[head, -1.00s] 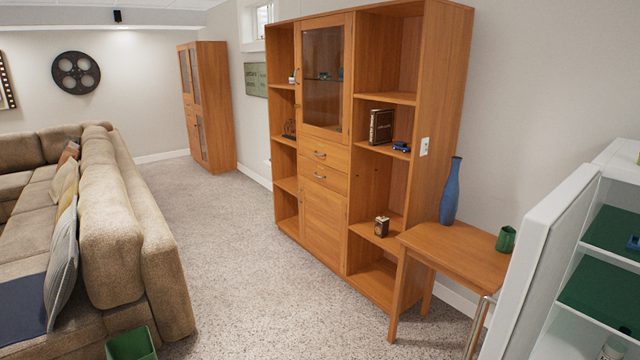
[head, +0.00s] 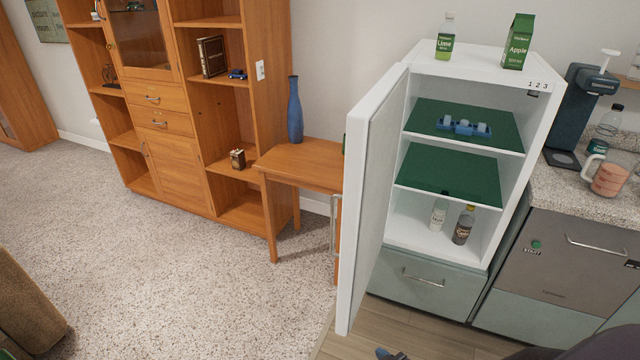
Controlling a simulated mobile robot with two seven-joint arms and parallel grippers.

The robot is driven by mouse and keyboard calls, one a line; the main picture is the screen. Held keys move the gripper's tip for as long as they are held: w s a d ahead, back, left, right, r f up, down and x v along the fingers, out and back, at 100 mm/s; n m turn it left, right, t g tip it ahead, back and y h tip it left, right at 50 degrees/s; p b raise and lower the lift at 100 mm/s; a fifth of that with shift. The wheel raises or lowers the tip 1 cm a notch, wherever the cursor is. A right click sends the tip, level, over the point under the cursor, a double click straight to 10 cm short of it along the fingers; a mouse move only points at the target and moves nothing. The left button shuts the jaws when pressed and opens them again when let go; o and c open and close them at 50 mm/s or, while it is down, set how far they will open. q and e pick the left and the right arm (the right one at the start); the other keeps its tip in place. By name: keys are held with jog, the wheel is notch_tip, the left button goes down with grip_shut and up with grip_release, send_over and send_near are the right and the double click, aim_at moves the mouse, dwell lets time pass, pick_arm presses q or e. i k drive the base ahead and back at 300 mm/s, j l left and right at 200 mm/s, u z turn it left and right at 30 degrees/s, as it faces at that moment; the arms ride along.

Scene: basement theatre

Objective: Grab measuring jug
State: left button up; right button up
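The measuring jug (head: 608,177) is a clear jug with a handle on its left side and pinkish-red markings or contents; I cannot tell which. It stands upright on the speckled counter (head: 560,190) at the right edge of the head view. Neither gripper can be made out, and nothing touches the jug. A dark rounded shape at the bottom right edge looks like part of my arm.
A white fridge (head: 545,105) stands open left of the counter, its door (head: 368,200) swung out toward me. A coffee machine (head: 580,110) and a bottle (head: 606,125) stand behind the jug. A small dark-blue object (head: 390,354) shows at the bottom edge.

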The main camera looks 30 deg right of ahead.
aim_at(614, 170)
jog(key=z, duration=0.9)
jog(key=i+j+z, duration=0.15)
jog(key=j+z, duration=0.15)
jog(key=z, duration=0.15)
jog(key=i+j+z, duration=0.1)
jog(key=j+z, duration=0.25)
jog(key=z, duration=0.15)
jog(key=j+z, duration=0.35)
jog(key=j, duration=1.3)
jog(key=l, duration=1)
jog(key=l+u, duration=0.2)
jog(key=l, duration=0.65)
